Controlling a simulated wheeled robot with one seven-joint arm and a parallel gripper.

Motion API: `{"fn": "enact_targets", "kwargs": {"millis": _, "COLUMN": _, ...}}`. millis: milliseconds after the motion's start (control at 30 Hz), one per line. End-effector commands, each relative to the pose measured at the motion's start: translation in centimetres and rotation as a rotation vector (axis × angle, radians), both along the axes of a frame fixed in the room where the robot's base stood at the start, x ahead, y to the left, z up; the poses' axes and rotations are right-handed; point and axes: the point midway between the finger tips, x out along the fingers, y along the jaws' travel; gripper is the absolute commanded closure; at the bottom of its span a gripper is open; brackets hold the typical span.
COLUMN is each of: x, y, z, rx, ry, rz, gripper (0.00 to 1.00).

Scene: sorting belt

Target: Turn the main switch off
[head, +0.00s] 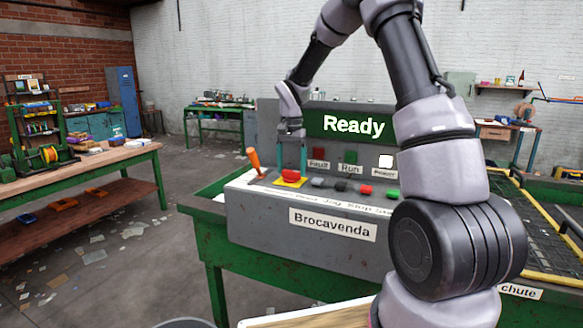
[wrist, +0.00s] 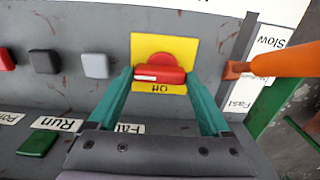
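The main switch (wrist: 160,74) is a red knob with a raised bar on a yellow plate (wrist: 150,45). The word Off shows upside down at the plate's near edge in the wrist view. The bar lies crosswise between my fingertips. In the head view the yellow plate (head: 288,182) is on the left part of the grey console. My gripper (wrist: 160,76) points down at the switch, with its teal fingers apart, one at each end of the bar. I cannot tell whether they touch it. In the head view my gripper (head: 291,170) is just above the plate.
An orange lever (wrist: 270,64) stands close to the right finger, beside Slow and Fast labels. Grey (wrist: 95,65), black (wrist: 43,60) and red (wrist: 5,59) buttons lie to the left. A green Run lamp (wrist: 36,143) is nearby. A screen (head: 345,124) reads Ready.

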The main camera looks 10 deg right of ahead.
Motion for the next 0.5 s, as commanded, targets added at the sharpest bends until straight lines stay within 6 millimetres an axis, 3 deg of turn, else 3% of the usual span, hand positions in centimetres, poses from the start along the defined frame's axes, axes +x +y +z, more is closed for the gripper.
{"fn": "enact_targets", "kwargs": {"millis": 500, "x": 0.06, "y": -0.04, "z": 0.06, "rx": -0.001, "ry": -0.001, "rz": 0.152, "gripper": 0.73}}
